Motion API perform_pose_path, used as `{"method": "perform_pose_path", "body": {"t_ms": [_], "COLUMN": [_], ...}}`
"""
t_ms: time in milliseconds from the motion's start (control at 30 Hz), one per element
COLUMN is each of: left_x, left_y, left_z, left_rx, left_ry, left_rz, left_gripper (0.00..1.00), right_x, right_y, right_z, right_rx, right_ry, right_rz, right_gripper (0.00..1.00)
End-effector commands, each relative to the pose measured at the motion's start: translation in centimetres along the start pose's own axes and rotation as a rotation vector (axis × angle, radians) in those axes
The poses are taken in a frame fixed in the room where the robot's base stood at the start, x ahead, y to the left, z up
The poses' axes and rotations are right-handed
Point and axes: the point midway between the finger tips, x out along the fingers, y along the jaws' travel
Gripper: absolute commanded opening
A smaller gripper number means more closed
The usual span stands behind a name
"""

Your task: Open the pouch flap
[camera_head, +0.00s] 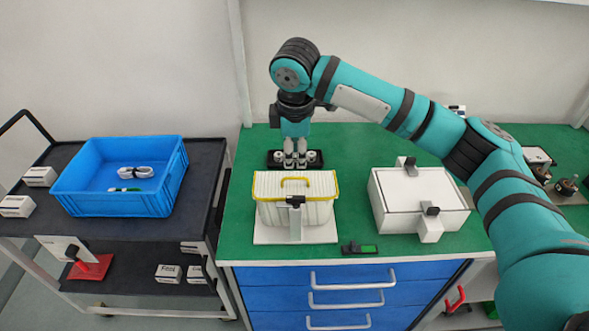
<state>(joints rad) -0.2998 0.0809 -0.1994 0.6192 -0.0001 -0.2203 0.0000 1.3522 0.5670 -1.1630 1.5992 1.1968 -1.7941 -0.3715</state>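The pouch (270,213) is a white ribbed bag with yellow trim and a yellow loop on its top. It stands on a white base plate (265,236) on the green worktop. Its top looks covered by the flap (318,184), which seems closed. A grey upright with a black knob (295,202) stands at the middle of the pouch's front. My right gripper (296,164) points down just behind the pouch's back edge, by a black fixture. Its fingertips are small and partly hidden, so I cannot tell their opening. My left gripper is not in view.
A white box with black-knobbed clamps (415,197) stands right of the pouch. A small black-and-green device (360,249) lies near the front edge. A blue crate (118,195) stands on the dark cart at left. The worktop left of the black fixture is clear.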

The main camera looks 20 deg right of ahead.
Motion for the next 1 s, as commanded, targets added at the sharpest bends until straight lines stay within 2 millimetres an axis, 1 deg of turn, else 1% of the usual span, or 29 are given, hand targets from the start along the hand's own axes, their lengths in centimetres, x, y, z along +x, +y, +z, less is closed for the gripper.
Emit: {"method": "perform_pose_path", "body": {"t_ms": [33, 100, 200, 333, 533, 800, 867, 1000], "left_x": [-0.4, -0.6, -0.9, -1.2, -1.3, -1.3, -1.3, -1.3], "left_y": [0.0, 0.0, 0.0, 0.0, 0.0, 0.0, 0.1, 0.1], "left_z": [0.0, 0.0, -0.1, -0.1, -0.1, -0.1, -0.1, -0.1], "left_rx": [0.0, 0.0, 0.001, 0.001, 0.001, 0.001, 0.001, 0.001], "left_ry": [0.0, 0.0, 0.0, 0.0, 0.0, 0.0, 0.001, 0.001], "left_rz": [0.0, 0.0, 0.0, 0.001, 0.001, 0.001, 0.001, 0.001], "left_gripper": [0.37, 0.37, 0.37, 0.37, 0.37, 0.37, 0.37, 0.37], "right_x": [1.1, 2.5, 4.5, 6.4, 7.8, 8.0, 8.0, 7.9], "right_y": [0.0, -0.1, 0.0, 0.0, 0.0, 0.0, 0.0, 0.0], "right_z": [0.1, 0.1, 0.0, 0.0, 0.0, 0.0, 0.0, -0.1], "right_rx": [0.001, 0.0, 0.0, 0.001, 0.0, -0.001, -0.001, -0.001], "right_ry": [-0.002, -0.002, -0.001, -0.001, 0.001, 0.001, 0.001, 0.001], "right_rz": [-0.003, -0.003, -0.002, -0.001, 0.0, 0.001, 0.001, 0.001], "right_gripper": [0.32, 0.32, 0.32, 0.32, 0.32, 0.32, 0.25, 0.07]}}
